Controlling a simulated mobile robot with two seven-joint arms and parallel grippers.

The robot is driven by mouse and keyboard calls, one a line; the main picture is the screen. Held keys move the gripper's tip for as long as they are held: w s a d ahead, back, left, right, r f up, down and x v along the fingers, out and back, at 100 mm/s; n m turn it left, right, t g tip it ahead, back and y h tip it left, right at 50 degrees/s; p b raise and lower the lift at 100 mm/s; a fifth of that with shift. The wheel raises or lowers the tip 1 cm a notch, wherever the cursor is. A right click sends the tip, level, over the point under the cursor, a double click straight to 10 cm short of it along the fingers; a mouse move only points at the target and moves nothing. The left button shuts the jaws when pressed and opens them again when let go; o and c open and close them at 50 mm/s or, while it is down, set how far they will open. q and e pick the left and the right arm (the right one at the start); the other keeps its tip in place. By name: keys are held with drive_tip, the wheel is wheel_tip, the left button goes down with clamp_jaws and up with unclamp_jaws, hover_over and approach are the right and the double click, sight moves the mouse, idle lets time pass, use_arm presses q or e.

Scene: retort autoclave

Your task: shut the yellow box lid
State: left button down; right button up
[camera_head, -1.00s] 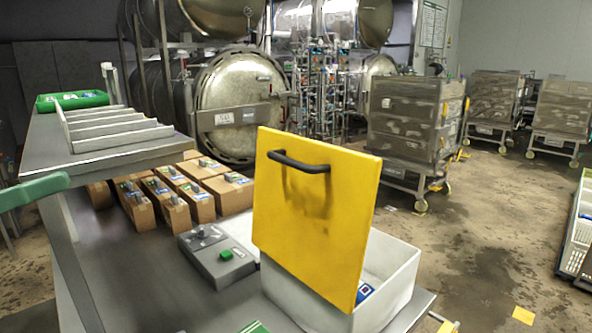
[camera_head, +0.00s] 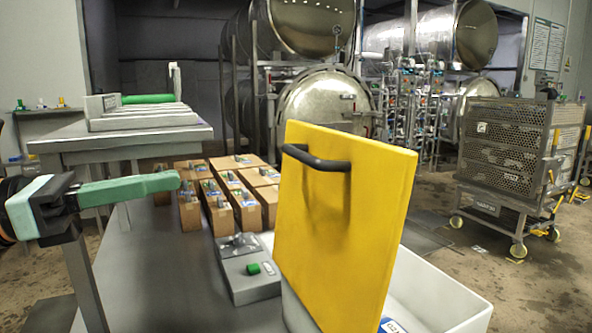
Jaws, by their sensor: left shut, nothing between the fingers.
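The yellow lid (camera_head: 345,235) stands raised, close to upright, on the white box (camera_head: 440,290). A black bar handle (camera_head: 316,159) is fixed near the lid's top edge, on the side facing me. The box is open to the right of the lid, and part of a blue-and-white item (camera_head: 391,326) shows inside. My left gripper (camera_head: 172,181) comes in from the left with green fingers. It is shut and empty, left of the lid and apart from it. My right gripper is not in view.
A grey control box (camera_head: 246,276) with a green button sits just left of the white box. Several brown cartons (camera_head: 238,188) stand behind it. A raised shelf (camera_head: 125,138) with a grey rack is at the left. The bench's left front is bare.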

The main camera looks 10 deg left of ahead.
use_arm(q)
drive_tip(key=p, duration=0.3)
approach(296, 156)
drive_tip(key=x, duration=0.6)
drive_tip(key=shift+w+d, duration=0.35)
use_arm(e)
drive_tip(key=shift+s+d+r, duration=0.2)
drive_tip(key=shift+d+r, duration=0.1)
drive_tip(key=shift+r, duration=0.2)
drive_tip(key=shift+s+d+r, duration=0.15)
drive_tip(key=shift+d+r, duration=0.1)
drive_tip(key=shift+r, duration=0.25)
use_arm(q)
drive_tip(key=shift+p, duration=0.4)
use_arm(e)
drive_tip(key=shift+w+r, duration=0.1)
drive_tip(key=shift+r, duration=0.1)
